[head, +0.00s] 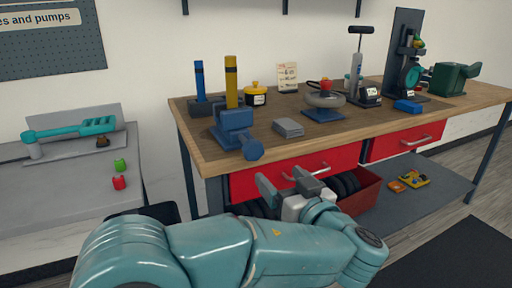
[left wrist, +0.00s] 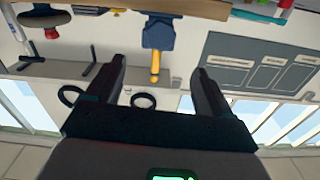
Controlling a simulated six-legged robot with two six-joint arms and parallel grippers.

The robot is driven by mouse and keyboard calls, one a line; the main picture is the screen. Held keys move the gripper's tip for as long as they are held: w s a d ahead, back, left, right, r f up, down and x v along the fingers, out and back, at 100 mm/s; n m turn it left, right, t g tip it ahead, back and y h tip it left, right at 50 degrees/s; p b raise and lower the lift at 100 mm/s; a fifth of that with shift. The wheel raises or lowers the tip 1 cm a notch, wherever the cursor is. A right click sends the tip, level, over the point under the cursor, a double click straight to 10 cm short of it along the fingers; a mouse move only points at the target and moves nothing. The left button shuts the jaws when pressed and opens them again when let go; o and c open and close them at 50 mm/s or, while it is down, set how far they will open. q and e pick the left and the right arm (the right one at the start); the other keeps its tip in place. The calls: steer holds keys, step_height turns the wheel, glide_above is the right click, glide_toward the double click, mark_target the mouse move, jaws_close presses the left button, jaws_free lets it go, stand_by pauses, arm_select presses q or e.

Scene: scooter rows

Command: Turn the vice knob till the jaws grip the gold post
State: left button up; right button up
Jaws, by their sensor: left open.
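The blue vice (head: 236,122) stands near the front left of the workbench, with its round blue knob (head: 252,149) facing the front edge. The gold post (head: 231,82) rises upright at the vice's jaws; I cannot tell whether the jaws touch it. In the left wrist view, the vice (left wrist: 158,32) and gold post (left wrist: 155,72) appear upside down between my fingers, some way off. My left gripper (head: 284,181) is open and empty, in front of the bench by the red drawer, below and right of the knob and apart from it. My right gripper is out of view.
A blue post (head: 199,76) in a dark block stands left of the vice. A grey block (head: 288,127) and a wheel on a blue base (head: 325,100) lie to its right. The red drawer (head: 296,171) is under the bench edge. Space before the knob is clear.

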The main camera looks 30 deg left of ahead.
mark_target(255, 152)
arm_select(q)
steer(key=x, duration=1.3)
steer(key=shift+w+a, duration=0.2)
steer(key=shift+a, duration=0.1)
steer(key=c, duration=1)
